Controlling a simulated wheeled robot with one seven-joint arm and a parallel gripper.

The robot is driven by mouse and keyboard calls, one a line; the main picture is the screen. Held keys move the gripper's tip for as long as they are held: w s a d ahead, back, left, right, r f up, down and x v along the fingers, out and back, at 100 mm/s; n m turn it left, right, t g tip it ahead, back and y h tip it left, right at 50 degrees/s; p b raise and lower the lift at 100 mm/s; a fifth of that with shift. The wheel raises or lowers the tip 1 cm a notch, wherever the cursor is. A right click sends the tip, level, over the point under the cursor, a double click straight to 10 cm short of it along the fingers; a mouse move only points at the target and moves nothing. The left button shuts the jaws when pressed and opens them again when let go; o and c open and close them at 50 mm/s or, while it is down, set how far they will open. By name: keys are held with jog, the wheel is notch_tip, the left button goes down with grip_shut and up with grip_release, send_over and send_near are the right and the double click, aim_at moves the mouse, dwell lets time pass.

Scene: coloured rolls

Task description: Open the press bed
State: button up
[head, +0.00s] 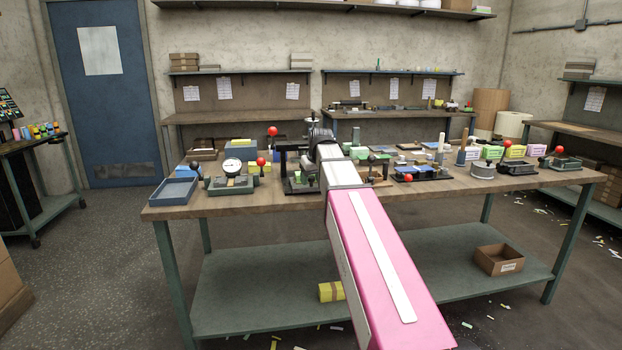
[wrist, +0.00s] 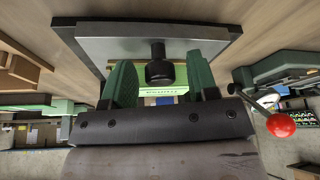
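In the wrist view, a grey flat-faced part with a dark rim (wrist: 105,52), which looks like the press bed, fills the upper middle. A black round knob (wrist: 158,72) sticks out from it. My gripper (wrist: 160,62) has its two green fingers spread, one on each side of the knob. A gap shows between each finger and the knob, so it is open and not holding it. In the head view my pink and white arm reaches over the workbench to the dark press (head: 291,146), hiding part of it and my fingertips.
A red ball lever (wrist: 280,125) stands close to the right of my gripper in the wrist view. On the workbench (head: 262,202), a dial gauge stand (head: 231,167) and blue tray (head: 174,191) lie left; several small fixtures and coloured boxes crowd the right. A cardboard box (head: 498,260) sits on the lower shelf.

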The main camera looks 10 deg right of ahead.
jog(key=v, duration=1)
jog(key=shift+s+r, duration=0.15)
jog(key=shift+r, duration=0.2)
jog(key=shift+s, duration=0.1)
